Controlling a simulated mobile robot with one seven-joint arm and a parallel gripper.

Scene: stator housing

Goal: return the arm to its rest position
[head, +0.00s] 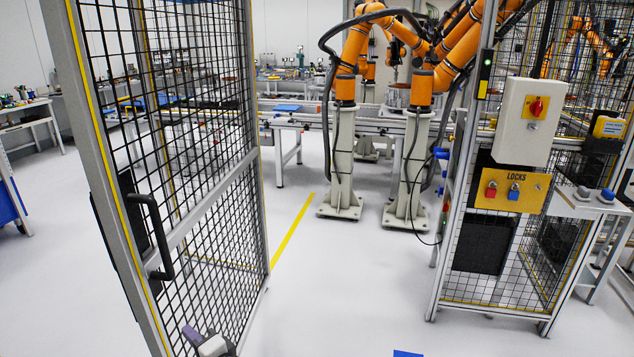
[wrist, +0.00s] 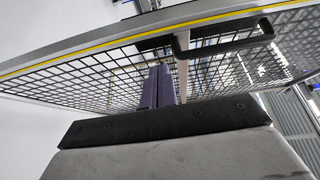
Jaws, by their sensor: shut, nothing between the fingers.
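My gripper (head: 190,331) shows at the bottom of the head view, low in front of the lower mesh of the cage door (head: 222,185). Its purple fingers are together with nothing between them; they also show in the wrist view (wrist: 159,78), pointing toward the door mesh. The door's black handle (head: 150,236) is above and to the left of my gripper in the head view, and apart from it. In the wrist view the handle (wrist: 222,44) is to the upper right of the fingers. Most of my arm is out of view.
The cage door stands open, with clear floor (head: 330,285) to its right. A cage post with a lock panel (head: 511,192) and a red-switch box (head: 522,120) stands at right. Orange robot arms (head: 345,85) on white pedestals stand behind. A blue patch (head: 408,353) shows at the bottom edge.

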